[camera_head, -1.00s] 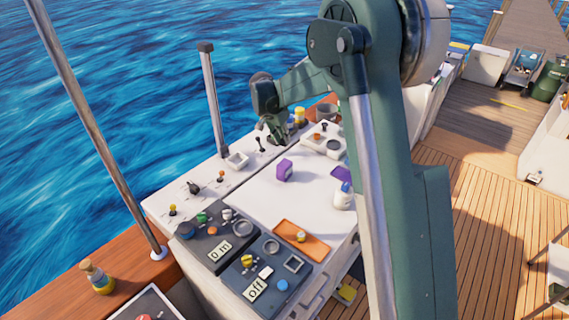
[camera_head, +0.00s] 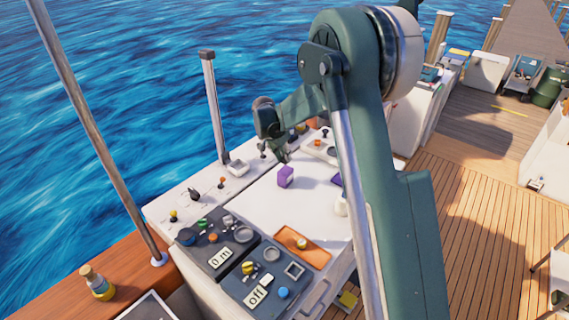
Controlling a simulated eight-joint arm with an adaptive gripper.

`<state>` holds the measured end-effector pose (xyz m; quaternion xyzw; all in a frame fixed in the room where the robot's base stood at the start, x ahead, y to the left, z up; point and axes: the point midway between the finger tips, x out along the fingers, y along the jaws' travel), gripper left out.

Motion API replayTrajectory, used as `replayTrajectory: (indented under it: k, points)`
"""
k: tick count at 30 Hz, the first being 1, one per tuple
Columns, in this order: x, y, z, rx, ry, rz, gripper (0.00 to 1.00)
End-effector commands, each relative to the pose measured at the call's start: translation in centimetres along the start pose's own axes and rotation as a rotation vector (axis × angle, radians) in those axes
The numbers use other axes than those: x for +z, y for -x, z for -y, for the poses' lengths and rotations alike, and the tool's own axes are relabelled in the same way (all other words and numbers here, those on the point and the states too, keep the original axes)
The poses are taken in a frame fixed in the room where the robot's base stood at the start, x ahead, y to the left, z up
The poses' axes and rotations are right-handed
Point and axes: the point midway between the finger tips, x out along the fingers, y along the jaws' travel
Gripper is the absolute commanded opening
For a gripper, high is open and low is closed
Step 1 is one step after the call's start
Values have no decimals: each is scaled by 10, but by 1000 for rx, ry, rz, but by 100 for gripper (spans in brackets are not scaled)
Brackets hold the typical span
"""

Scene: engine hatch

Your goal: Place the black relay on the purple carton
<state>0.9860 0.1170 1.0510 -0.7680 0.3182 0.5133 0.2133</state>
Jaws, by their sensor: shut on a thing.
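The purple carton (camera_head: 286,176) stands upright on the white hatch top, near its middle. My gripper (camera_head: 281,156) is just above and behind the carton, pointing down, and looks apart from it. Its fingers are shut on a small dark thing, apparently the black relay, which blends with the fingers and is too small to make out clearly. I see no black relay lying elsewhere on the hatch top.
A flat purple piece (camera_head: 336,180) and a white bottle (camera_head: 341,206) are partly hidden behind my arm. An orange tray (camera_head: 303,246) lies in front, beside dark switch panels (camera_head: 262,275). Levers and a post (camera_head: 214,110) line the left edge. White surface around the carton is clear.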

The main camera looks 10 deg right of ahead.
Motion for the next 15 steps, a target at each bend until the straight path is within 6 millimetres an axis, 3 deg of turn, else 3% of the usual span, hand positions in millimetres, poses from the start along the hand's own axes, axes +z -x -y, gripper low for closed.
replayTrajectory:
  k: [10,15]
  points:
    - [1,-2,0,0,0,0,5]
    - [6,-15,0,0,0,0,5]
